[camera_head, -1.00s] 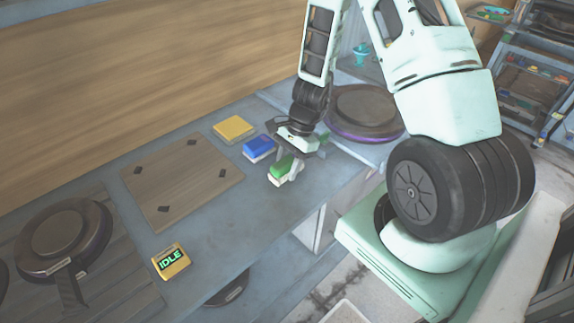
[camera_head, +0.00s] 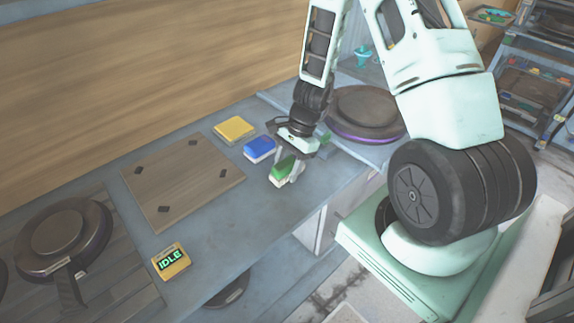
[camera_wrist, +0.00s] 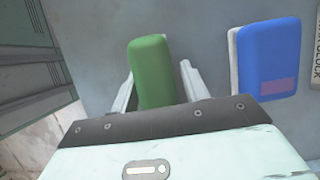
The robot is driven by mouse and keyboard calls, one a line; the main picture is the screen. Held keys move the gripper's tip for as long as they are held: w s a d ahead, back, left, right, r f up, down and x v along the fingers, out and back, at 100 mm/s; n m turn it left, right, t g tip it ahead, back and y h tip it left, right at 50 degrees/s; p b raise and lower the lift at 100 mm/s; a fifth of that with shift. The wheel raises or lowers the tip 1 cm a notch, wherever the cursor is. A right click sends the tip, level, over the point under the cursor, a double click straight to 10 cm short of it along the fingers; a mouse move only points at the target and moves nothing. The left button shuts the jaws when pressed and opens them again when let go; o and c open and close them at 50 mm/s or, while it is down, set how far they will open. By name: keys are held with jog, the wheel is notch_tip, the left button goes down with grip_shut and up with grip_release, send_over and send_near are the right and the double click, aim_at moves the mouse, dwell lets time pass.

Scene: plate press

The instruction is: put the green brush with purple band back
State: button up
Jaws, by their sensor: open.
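The green brush (camera_head: 283,168), a block with a pale base, stands on the grey counter near its front edge. It also shows in the wrist view (camera_wrist: 152,72). No purple band can be made out on it. My gripper (camera_wrist: 157,68) is open, with one finger on each side of the green brush and a gap visible on the right. In the head view my gripper (camera_head: 288,172) reaches down to the brush from behind, covering part of it.
A blue block (camera_head: 259,148) stands just left of the green one, with a purplish patch in the wrist view (camera_wrist: 273,85). A yellow block (camera_head: 234,129), a wooden board (camera_head: 184,188) and a yellow IDLE display (camera_head: 171,261) lie farther left. A dark round purple-rimmed pan (camera_head: 362,113) stands behind right.

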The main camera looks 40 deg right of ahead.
jog(key=shift+s+p, duration=0.4)
jog(key=shift+s, duration=0.05)
jog(key=v, duration=1.1)
jog(key=shift+w+d+r, duration=0.15)
jog(key=shift+w+r, duration=0.15)
jog(key=shift+r, duration=0.05)
jog(key=s+a+r+n, duration=0.1)
jog(key=a+r+n, duration=0.15)
jog(key=a, duration=0.25)
jog(key=s+a+r+n+g+h, duration=0.1)
jog(key=a+r+n, duration=0.1)
jog(key=a+n, duration=0.25)
jog(key=s+a+r+n, duration=0.1)
jog(key=a+r+n, duration=0.15)
jog(key=a, duration=0.35)
jog(key=s+a+r+n+t+h, duration=0.1)
jog(key=s+a+r+n, duration=0.3)
jog(key=s+a+n, duration=0.7)
jog(key=s+n+h, duration=0.1)
jog(key=s+n, duration=0.3)
jog(key=n, duration=0.1)
jog(key=shift+a+r+h, duration=0.2)
jog(key=shift+r+h, duration=0.1)
jog(key=shift+h, duration=0.1)
